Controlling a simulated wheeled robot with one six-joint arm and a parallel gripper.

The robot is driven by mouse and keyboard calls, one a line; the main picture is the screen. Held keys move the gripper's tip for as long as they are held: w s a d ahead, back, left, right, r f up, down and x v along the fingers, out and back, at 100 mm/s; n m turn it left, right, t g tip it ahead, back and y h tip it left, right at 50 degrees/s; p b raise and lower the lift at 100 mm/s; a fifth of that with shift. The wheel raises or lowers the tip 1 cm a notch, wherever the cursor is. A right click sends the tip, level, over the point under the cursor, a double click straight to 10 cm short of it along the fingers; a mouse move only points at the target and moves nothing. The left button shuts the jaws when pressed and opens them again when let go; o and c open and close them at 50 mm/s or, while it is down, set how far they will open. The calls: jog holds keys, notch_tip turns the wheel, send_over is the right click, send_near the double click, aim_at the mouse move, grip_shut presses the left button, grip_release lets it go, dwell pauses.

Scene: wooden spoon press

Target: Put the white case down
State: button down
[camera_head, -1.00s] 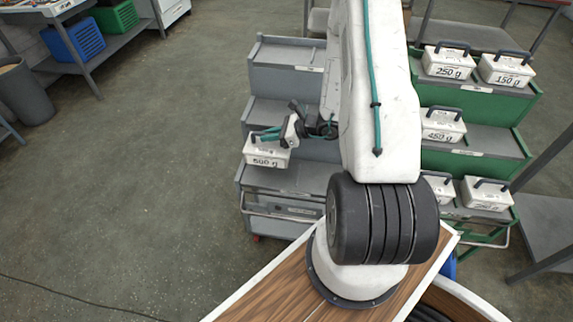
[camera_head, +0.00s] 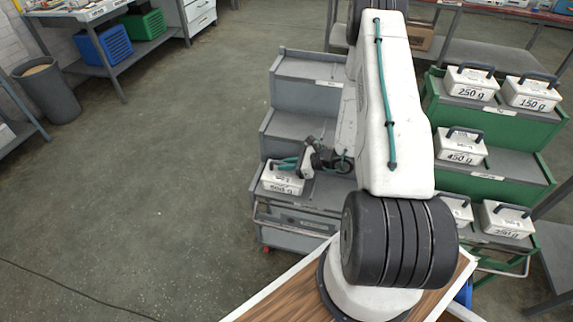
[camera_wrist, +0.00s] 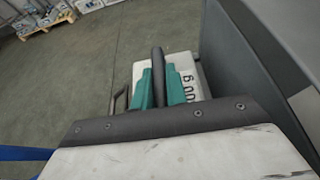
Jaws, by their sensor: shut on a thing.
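The white case (camera_head: 282,184) with black lettering is at the left front of the grey stepped cart (camera_head: 310,67), at its lowest step. I cannot tell whether its underside touches the step. My gripper (camera_head: 291,165) is above the case, at its handle. In the wrist view my gripper's teal fingers (camera_wrist: 160,88) are shut on the dark handle, one on each side. The white case (camera_wrist: 190,88) shows below them, partly hidden by the fingers. Its lettering is only partly readable.
A green stepped cart (camera_head: 497,122) on the right holds several white cases with dark handles, marked with weights. The grey cart's upright side (camera_wrist: 240,70) is close to the right of the held case in the wrist view. Open floor (camera_head: 170,170) lies to the left.

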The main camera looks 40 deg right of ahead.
jog(key=c, duration=1.4)
grip_release()
